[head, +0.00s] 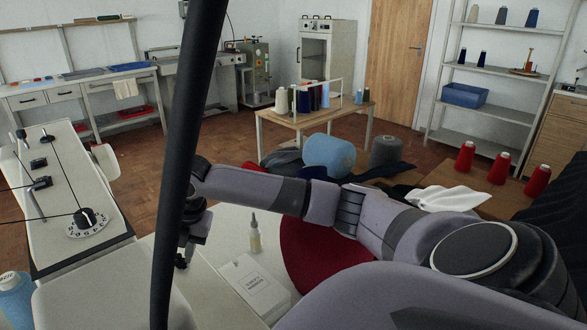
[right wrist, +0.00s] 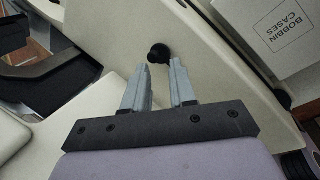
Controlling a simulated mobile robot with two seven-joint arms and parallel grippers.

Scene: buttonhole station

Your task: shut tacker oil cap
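A small black round knob (right wrist: 159,53), which looks like the oil cap, stands out from a cream machine body (right wrist: 200,50) in the right wrist view. My right gripper (right wrist: 159,64) is open, with its two grey fingertips on either side of the knob's near edge. I cannot tell whether they touch it, or whether the cap is open or shut. In the head view my right gripper (head: 194,236) points down beside a dark upright pole, with a small black part below it. My left gripper is not in view.
A white bobbin-case box (head: 254,286) and a small oil bottle (head: 254,234) stand on the pale table, right of the gripper. Red cloth (head: 310,258) lies under my right arm. The dark pole (head: 186,150) rises close by on the left. A machine with a dial (head: 87,218) stands at left.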

